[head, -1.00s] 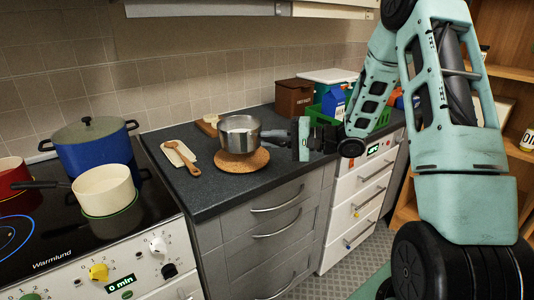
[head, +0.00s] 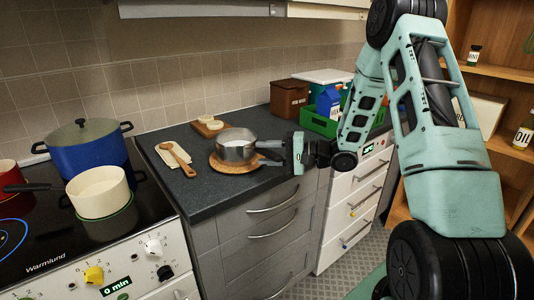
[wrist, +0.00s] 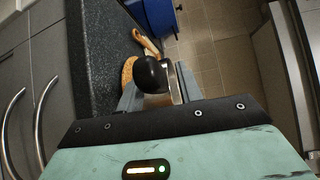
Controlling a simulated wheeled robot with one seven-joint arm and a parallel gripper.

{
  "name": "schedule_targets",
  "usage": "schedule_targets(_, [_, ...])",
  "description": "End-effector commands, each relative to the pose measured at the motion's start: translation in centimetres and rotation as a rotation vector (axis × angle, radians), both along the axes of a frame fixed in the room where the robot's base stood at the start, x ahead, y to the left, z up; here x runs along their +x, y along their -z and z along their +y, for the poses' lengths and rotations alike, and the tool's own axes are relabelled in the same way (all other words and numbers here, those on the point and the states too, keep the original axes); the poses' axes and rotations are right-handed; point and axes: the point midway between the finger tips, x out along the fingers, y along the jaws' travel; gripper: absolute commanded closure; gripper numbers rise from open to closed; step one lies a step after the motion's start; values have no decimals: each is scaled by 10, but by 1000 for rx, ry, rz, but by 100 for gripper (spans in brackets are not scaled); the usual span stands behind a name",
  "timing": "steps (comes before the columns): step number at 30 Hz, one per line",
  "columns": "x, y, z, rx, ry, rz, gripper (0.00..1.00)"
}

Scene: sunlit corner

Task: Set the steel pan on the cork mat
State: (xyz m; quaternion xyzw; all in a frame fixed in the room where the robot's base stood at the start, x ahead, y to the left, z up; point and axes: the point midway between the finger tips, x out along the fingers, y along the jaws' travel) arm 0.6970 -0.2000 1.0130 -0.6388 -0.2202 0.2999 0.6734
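The steel pan (head: 236,152) stands upright on the round cork mat (head: 217,165) on the dark counter. The mat's rim shows around the pan's base. The pan's dark handle points right, towards my gripper (head: 271,153). My gripper's fingers are spread apart, one on each side of the handle. In the wrist view, the handle's black end (wrist: 152,74) lies between the open fingers, with part of the steel pan (wrist: 177,86) behind it. A strip of the cork mat (wrist: 127,71) also shows there.
A wooden spoon (head: 180,157) on a pale rest and a small board (head: 206,128) with pale pieces lie left of and behind the mat. The stove holds a blue pot (head: 92,152) and a cream pan (head: 99,192). A green crate (head: 318,123) and brown box (head: 289,99) stand back right.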

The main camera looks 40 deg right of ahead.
Motion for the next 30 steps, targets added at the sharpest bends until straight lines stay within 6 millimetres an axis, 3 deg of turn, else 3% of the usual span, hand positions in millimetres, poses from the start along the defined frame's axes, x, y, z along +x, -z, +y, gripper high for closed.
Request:
schedule_targets(8, [-4,-2,-4,-1,2,1,64])
schedule_targets(21, [-65,-9,-63,-2,3,0,64])
schedule_targets(30, [-86,-13,-82,1,0,1,64])
